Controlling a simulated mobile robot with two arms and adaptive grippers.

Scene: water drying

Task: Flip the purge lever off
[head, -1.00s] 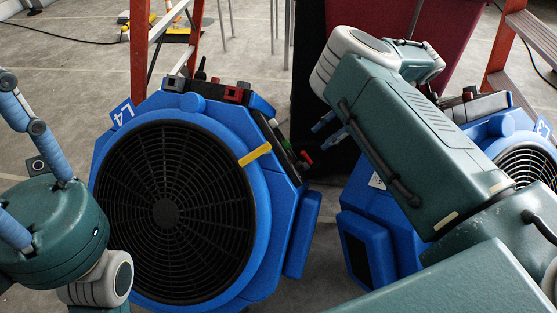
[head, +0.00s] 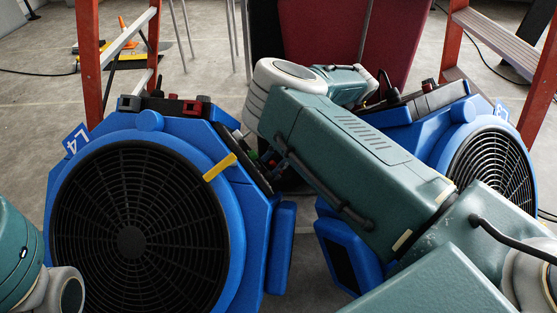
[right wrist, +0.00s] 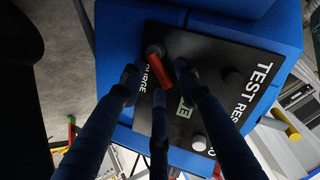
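The blue L4 fan (head: 118,215) stands at the left in the head view. A black control panel (right wrist: 205,65) fills the middle of the right wrist view. The red purge lever (right wrist: 158,68) sticks up from it beside the word PURGE. My right gripper (right wrist: 158,82) is open around the lever, with one blue finger on each side and a third below. I cannot tell whether any finger touches it. In the head view my right arm mostly hides this gripper by the fan's right side. My left gripper is out of view; only part of my left arm shows.
A second blue fan (head: 478,165) stands at the right, close to my right arm. Orange ladders (head: 88,60) stand behind both fans. A grey knob (right wrist: 198,142) is on the panel near the fingers.

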